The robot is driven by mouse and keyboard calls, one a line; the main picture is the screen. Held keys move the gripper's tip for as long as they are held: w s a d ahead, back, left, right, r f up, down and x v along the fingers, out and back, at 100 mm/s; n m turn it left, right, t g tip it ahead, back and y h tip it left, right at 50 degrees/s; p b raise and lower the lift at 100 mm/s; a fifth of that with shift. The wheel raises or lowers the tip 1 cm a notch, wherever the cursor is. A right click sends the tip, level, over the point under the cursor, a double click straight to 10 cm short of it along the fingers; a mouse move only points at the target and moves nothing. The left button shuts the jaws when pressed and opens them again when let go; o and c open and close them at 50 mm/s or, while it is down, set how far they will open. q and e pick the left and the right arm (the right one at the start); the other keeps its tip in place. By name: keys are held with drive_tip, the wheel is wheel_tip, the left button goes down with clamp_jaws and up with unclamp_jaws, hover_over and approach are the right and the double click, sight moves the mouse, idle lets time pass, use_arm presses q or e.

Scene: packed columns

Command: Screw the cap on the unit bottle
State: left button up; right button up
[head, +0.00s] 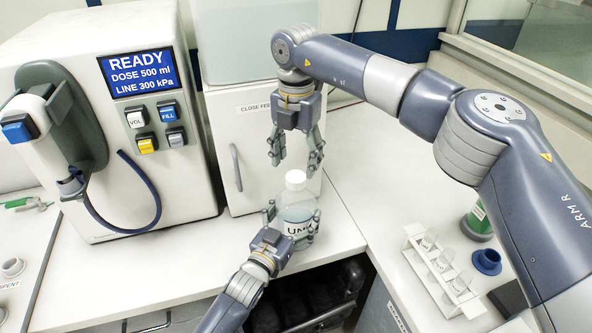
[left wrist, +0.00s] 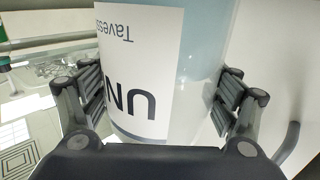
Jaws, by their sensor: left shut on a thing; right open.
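The unit bottle (head: 297,222) stands upright near the bench's front edge, with clear blue-tinted walls and a white label. It also fills the middle of the left wrist view (left wrist: 150,70). A white cap (head: 296,179) sits on its neck; I cannot tell how tight it is. My left gripper (head: 291,222) is shut around the bottle's body, one finger on each side. My right gripper (head: 295,159) points down, open and empty, just above the cap, its fingertips apart on either side. The cap is clear of these fingers.
A dispensing machine (head: 150,130) with a "READY" screen stands at the left. A white cabinet (head: 245,150) with a handle is behind the bottle. A white rack of small vials (head: 440,270), a blue fitting (head: 487,262) and a green-labelled bottle (head: 478,220) are at the right.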

wheel_tip(320, 180, up, 7)
idle(0.3)
use_arm(q)
drive_tip(key=o, duration=2)
drive_tip(key=shift+o, duration=0.2)
drive_tip(key=v, duration=1.2)
